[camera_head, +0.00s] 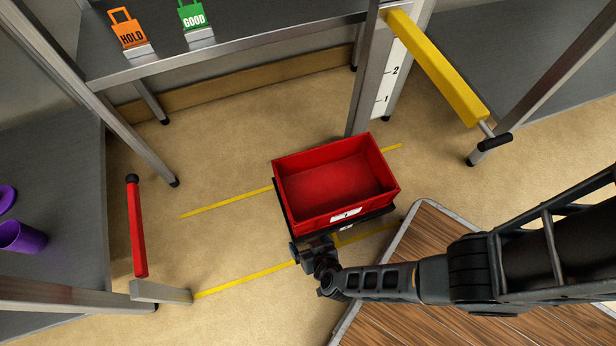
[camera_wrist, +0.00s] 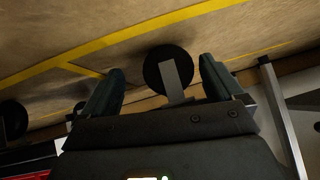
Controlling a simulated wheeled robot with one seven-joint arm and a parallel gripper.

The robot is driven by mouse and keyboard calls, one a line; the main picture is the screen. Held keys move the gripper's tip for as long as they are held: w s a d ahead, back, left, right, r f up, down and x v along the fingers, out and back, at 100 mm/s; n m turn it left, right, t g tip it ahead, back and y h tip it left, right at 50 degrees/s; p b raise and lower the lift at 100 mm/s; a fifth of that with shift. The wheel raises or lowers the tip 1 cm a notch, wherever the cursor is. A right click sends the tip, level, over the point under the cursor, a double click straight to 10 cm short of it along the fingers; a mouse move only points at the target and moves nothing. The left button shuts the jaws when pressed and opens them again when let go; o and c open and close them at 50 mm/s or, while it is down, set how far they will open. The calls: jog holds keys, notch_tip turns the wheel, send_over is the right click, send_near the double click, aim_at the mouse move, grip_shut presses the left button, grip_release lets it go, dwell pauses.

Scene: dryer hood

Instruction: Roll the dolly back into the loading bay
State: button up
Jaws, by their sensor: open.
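The dolly (camera_head: 280,207) shows as a low dark platform, mostly hidden under a red crate (camera_head: 335,185) that is empty and upright. The crate has a white label on its near side. Yellow floor lines (camera_head: 230,203) run along both sides of a lane, and the dolly stands at the lane's right part. My gripper (camera_head: 298,252) is at the dolly's near-left corner, low down. In the wrist view my gripper's (camera_wrist: 162,66) two fingers are apart, with a black disc on a grey bracket (camera_wrist: 172,80) showing between them. I cannot tell whether they touch it.
A red post (camera_head: 137,228) and a low grey beam (camera_head: 160,292) stand at the lane's left end. A bench with orange HOLD and green GOOD tags (camera_head: 193,16) is behind. A yellow bar (camera_head: 437,68) is at right. A wood-planked surface (camera_head: 430,255) is near. The lane's left part is clear.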

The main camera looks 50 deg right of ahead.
jog(key=p+v, duration=0.4)
jog(key=v, duration=0.2)
jog(key=shift+r, duration=0.15)
jog(key=shift+s+a+r, duration=0.15)
jog(key=shift+s+r, duration=0.1)
jog(key=shift+s, duration=0.05)
jog(key=shift+c, duration=0.2)
